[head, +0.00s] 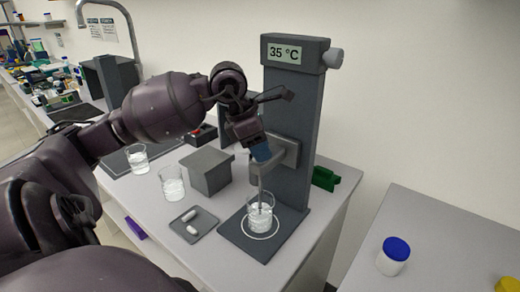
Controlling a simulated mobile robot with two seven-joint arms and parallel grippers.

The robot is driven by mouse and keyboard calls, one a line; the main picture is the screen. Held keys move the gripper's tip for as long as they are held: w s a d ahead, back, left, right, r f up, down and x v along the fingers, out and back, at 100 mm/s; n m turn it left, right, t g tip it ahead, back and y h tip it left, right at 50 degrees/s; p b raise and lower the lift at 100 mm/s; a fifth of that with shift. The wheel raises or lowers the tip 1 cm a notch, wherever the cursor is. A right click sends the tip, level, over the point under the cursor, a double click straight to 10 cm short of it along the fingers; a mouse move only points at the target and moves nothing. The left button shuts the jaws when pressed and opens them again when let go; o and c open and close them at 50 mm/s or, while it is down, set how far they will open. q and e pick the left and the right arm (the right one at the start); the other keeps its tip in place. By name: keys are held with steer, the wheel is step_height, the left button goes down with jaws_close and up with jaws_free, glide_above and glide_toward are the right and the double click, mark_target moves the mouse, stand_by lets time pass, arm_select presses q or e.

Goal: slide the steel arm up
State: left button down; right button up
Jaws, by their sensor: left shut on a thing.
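The rig is a dark grey column (293,125) with a "35 °C" display (284,53) and a grey knob (336,57) at its top. The steel arm (268,168) juts from a light grey slide block (291,152) partway up the column. A thin rod hangs from it into a glass beaker (259,217) with clear liquid, on the rig's dark base (238,240). My left gripper (261,153) is at the steel arm's upper end, shut on it; its fingertips partly hide the contact. My right gripper is not in view.
Two more beakers (172,184) (137,159) stand to the left. A grey box (207,172) and a small tray (194,224) with white capsules are nearby. A green object (325,179) lies behind the column. A blue-lidded jar (393,257) stands on the right table.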

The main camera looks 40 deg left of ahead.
arm_select(q)
step_height(320, 180, up, 16)
steer(key=p, duration=0.4)
steer(key=shift+r, duration=0.2)
steer(key=c, duration=1.1)
jaws_free()
steer(key=shift+w+r, duration=0.1)
steer(key=o, duration=0.4)
steer(key=shift+c, duration=0.2)
